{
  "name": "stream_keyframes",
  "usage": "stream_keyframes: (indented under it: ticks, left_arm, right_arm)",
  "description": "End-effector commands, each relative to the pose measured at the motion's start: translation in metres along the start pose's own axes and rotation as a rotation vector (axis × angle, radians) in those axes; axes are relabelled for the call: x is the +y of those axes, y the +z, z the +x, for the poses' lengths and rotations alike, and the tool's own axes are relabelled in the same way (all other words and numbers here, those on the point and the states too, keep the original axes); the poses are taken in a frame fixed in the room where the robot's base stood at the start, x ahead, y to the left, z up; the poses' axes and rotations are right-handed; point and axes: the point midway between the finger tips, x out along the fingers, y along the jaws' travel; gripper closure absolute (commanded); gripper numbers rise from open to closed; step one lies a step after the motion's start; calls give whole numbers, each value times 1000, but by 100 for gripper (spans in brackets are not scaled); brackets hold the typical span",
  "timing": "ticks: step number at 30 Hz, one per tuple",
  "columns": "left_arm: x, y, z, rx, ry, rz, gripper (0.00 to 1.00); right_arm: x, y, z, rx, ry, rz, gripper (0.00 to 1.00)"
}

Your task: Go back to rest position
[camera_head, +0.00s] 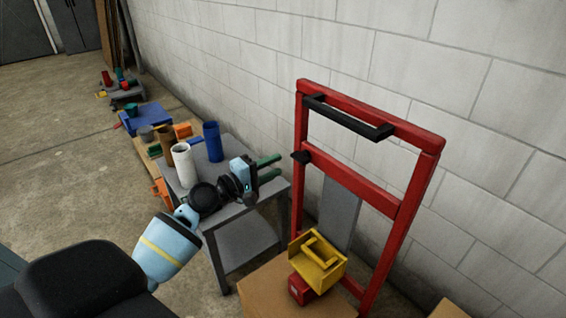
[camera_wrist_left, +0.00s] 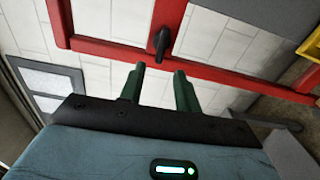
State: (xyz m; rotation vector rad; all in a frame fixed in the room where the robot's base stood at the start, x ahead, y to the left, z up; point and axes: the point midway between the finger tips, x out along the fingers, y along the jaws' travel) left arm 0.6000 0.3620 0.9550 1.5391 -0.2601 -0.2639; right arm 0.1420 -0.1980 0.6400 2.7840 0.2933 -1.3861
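My left gripper (camera_head: 277,166) has two green fingers with an empty gap between them. In the head view it appears over the right side of a grey table, pointing toward a red upright frame. The left wrist view shows the same open fingers (camera_wrist_left: 160,70), with a black knob (camera_wrist_left: 161,42) on the red frame's bar (camera_wrist_left: 110,48) beyond them. Nothing is held. My right gripper is not in view.
The red frame (camera_head: 421,180) stands near the block wall, with a yellow part (camera_head: 318,262) low in front. The grey table (camera_head: 232,214) bears a blue cylinder (camera_head: 213,142) and a white cylinder (camera_head: 184,165). Bare floor (camera_head: 60,165) lies to the left.

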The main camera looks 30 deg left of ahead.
Motion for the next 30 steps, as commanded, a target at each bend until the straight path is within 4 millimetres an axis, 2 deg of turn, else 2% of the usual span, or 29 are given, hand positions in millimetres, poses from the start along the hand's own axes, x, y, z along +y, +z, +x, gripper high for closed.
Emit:
stream_keyframes:
  ticks: [6, 23, 26, 30]
  left_arm:
    - [0, 1, -12, -1, 0, -1, 67]
    - [-2, 2, -13, -1, -5, 4, 67]
    - [-17, 9, -18, 1, -36, 39, 67]
    - [-63, 33, -37, 1, -136, 165, 67]
  right_arm:
    - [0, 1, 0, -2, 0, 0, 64]
    - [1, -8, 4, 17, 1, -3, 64]
    - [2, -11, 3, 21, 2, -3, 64]
    - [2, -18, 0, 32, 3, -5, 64]
